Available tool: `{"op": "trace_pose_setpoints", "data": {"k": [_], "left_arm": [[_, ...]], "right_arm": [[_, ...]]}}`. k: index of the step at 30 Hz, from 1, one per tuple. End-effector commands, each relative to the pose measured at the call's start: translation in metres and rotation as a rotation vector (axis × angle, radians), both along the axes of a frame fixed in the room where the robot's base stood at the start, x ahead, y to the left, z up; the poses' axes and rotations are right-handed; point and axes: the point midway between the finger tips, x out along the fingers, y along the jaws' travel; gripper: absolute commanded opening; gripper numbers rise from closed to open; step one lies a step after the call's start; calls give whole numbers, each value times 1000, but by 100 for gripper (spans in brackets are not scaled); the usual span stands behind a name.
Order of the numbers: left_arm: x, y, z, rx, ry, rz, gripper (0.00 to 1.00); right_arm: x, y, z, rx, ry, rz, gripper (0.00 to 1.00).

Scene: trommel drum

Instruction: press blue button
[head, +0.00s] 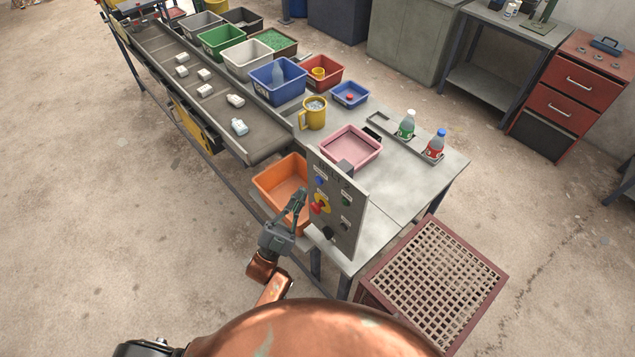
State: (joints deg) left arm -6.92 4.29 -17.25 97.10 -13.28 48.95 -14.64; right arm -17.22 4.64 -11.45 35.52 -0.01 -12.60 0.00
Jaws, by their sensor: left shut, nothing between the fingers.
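The blue button (320,181) is on the upper left of the grey control panel (345,205), which stands upright at the near edge of the table. The panel also carries a red knob on a yellow plate (320,205) and several dark buttons. My left gripper (300,193) is shut and empty. In the picture its fingertips are just left of the panel, a little below and left of the blue button, with a visible gap. I cannot tell its exact depth from the panel. My right gripper is not in view.
An orange bin (275,180) sits behind my left gripper. A pink tray (350,148), a yellow mug (313,113) and two bottles (407,125) are on the table. A conveyor (205,90) with several white pieces runs to the upper left. A lattice-topped crate (435,277) stands at right.

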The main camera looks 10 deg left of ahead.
Motion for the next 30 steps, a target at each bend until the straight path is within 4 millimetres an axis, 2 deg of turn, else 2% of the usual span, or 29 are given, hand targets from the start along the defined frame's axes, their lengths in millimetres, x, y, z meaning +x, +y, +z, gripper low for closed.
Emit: {"op": "trace_pose_setpoints", "data": {"k": [3, 9, 30], "left_arm": [[10, -8, -1, 0, -1, 0, 0], [19, -15, -1, 0, 0, 0, 0], [20, -15, 0, 1, 0, 1, 0]], "right_arm": [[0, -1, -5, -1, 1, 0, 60], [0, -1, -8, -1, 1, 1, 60], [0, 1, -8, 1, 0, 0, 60]]}}
